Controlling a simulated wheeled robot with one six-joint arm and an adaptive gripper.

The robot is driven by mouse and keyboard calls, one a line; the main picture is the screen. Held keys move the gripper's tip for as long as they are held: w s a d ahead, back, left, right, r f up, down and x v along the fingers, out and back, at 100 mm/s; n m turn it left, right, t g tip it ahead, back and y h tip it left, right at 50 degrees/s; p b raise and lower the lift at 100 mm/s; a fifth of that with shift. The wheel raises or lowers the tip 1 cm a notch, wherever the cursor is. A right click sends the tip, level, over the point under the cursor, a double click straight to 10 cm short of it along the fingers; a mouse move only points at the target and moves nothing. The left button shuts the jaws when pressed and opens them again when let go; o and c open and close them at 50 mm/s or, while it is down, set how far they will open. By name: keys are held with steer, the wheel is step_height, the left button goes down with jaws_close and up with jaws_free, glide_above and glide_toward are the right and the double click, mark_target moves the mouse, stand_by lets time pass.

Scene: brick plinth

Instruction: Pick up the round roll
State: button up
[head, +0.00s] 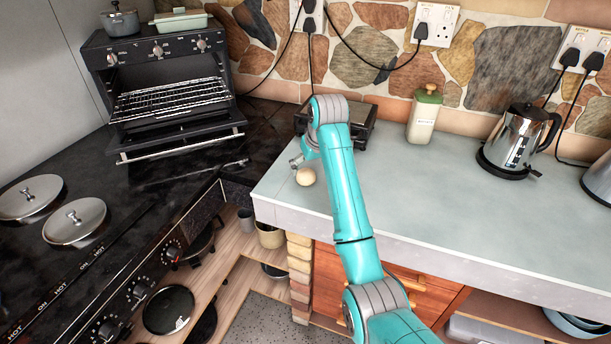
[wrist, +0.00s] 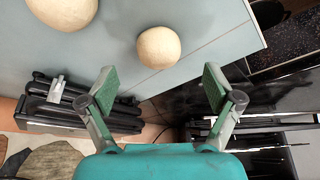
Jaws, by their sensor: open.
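A small pale round roll (head: 305,176) sits on the grey-blue worktop (head: 440,185) near its left front corner. It also shows in the wrist view (wrist: 158,47), just beyond and between my fingertips, apart from them. A second, larger-looking pale roll (wrist: 62,8) is cut off by the top left edge of the wrist view; in the head view I cannot see it, probably behind my arm. My gripper (wrist: 159,80) is open and empty, its two green-padded fingers spread wide. In the head view my gripper (head: 297,161) is small and partly hidden beside my arm.
A black appliance (head: 358,120) stands by the wall behind my arm. A cream canister (head: 425,115) and a steel kettle (head: 519,140) stand to the right. An open toaster oven (head: 168,90) and the black hob (head: 120,215) lie left. The worktop's middle is clear.

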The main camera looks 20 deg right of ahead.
mark_target(307, 172)
steer(key=shift+w+x, duration=0.2)
steer(key=shift+x, duration=2.8)
steer(key=c, duration=0.9)
